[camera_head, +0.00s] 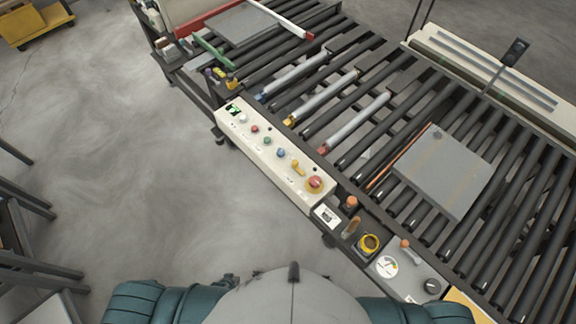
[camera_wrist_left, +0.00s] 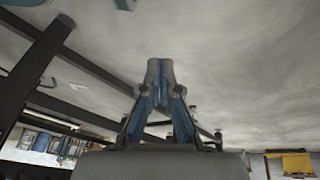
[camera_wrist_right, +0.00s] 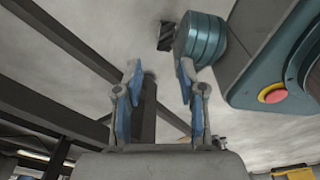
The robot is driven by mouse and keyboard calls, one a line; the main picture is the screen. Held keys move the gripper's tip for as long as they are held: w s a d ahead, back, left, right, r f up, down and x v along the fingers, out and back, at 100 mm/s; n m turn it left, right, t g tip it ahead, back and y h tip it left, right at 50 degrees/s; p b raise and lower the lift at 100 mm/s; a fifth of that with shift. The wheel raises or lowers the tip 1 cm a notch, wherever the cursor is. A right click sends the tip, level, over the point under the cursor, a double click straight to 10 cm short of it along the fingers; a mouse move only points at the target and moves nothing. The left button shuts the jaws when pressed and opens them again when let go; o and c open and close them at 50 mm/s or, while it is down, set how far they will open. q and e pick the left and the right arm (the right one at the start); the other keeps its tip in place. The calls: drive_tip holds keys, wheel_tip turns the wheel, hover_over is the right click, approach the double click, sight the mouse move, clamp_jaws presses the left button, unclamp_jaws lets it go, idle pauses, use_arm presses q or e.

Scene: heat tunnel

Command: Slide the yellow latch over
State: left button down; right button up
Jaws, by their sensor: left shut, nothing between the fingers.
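Several small yellow parts show in the head view, and I cannot tell for sure which is the latch. A yellow switch (camera_head: 298,168) sits on the white control panel (camera_head: 262,143). A yellow roller end (camera_head: 290,120) is on the conveyor's near edge, between a blue and a red one. A yellow ring (camera_head: 369,243) is on a dark box further right. No gripper shows in the head view. My left gripper (camera_wrist_left: 160,72) is shut and empty in its wrist view, over bare floor. My right gripper (camera_wrist_right: 160,76) is open and empty, fingers apart. Neither touches any part.
The roller conveyor (camera_head: 340,115) runs diagonally across the head view with a grey plate (camera_head: 443,171) on it. A gauge box (camera_head: 400,272) stands near the lower right. Dark frame bars (camera_wrist_right: 65,40) lie left of my right gripper. Open floor (camera_head: 130,170) fills the left.

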use_arm(q)
drive_tip(key=w+d+r+n+t+h+b, duration=0.1)
drive_tip(key=w+r+n+t, duration=0.15)
drive_tip(key=w, duration=0.55)
drive_tip(key=w+d+r+n+t+h+b, duration=0.1)
drive_tip(key=w+r+b, duration=0.15)
drive_tip(key=w, duration=0.45)
drive_tip(key=n+t+h+b, duration=0.5)
drive_tip(key=t+h+b, duration=0.1)
drive_tip(key=h, duration=0.3)
approach(286, 167)
wheel_tip(286, 167, up, 3)
drive_tip(key=shift+a+r, duration=0.1)
use_arm(e)
drive_tip(key=w+a+r, duration=0.1)
drive_tip(key=w+r, duration=0.1)
drive_tip(key=w, duration=0.4)
drive_tip(key=w+a+r, duration=0.1)
drive_tip(key=w+r, duration=0.2)
drive_tip(key=w, duration=0.3)
drive_tip(key=shift+w+a+t, duration=0.15)
drive_tip(key=shift+a+t, duration=0.1)
drive_tip(key=shift+t, duration=0.05)
drive_tip(key=shift+r, duration=0.1)
